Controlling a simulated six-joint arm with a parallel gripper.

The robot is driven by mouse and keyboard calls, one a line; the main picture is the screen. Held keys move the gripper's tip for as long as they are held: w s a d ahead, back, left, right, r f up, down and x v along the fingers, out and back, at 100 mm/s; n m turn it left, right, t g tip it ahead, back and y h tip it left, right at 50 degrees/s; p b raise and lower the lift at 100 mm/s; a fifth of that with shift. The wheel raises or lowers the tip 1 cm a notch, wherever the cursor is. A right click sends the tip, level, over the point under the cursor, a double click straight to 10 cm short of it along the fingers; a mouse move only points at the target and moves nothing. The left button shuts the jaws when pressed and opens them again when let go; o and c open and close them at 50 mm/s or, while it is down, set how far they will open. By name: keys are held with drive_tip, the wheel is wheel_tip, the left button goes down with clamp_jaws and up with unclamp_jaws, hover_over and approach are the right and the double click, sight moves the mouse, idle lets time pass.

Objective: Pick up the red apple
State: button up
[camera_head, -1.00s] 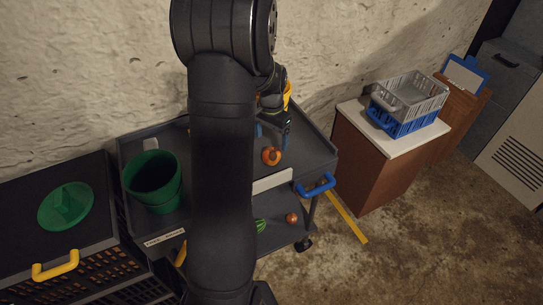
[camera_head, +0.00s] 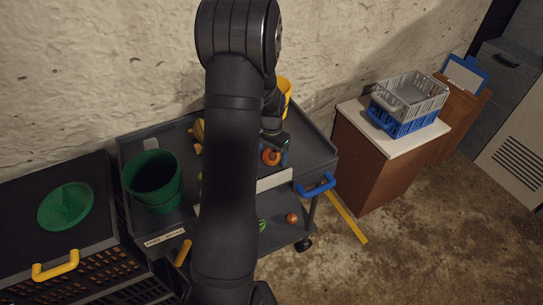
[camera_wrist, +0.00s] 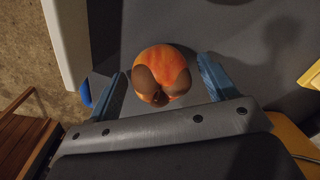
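A round orange-red fruit with dark brown patches, seemingly the red apple (camera_wrist: 163,60), lies on the grey top tray of the cart. In the head view, the apple (camera_head: 271,158) is partly covered by my gripper (camera_head: 273,150). In the wrist view, my gripper (camera_wrist: 163,72) is open, with one blue finger on each side of the apple. Gaps show between the fruit and both fingers, so it is not clasped. A smaller orange-red round thing (camera_head: 292,218) lies on the cart's lower shelf; I cannot tell what it is.
A green bucket (camera_head: 153,181) stands at the tray's left, and a yellow container (camera_head: 284,88) at its back. A yellow item (camera_head: 198,131) lies partly behind my arm. The tray has a raised rim and a blue handle (camera_head: 315,186). Crates (camera_head: 408,98) stand on a cabinet at right.

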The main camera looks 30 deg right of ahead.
sight(274, 153)
drive_tip(key=c, duration=0.6)
drive_tip(key=shift+r, duration=0.1)
drive_tip(key=shift+r, duration=0.45)
drive_tip(key=r, duration=0.2)
drive_tip(key=s+r, duration=0.1)
drive_tip(key=shift+d+r, duration=0.3)
drive_tip(key=shift+r, duration=0.1)
drive_tip(key=s+d+r, duration=0.4)
drive_tip(key=s+r, duration=0.2)
drive_tip(key=s, duration=0.3)
drive_tip(key=w+a+r, duration=0.3)
drive_tip(key=a+r, duration=0.1)
drive_tip(key=a, duration=0.6)
drive_tip(key=w+a+r, duration=0.3)
drive_tip(key=a+r, duration=0.1)
drive_tip(key=a, duration=0.7)
drive_tip(key=w+a, duration=0.2)
drive_tip(key=a, duration=0.4)
drive_tip(key=w+a, duration=0.2)
drive_tip(key=a, duration=0.5)
drive_tip(key=w+a, duration=0.1)
drive_tip(key=a, duration=0.6)
drive_tip(key=shift+w+r, duration=0.15)
drive_tip(key=shift+w, duration=0.25)
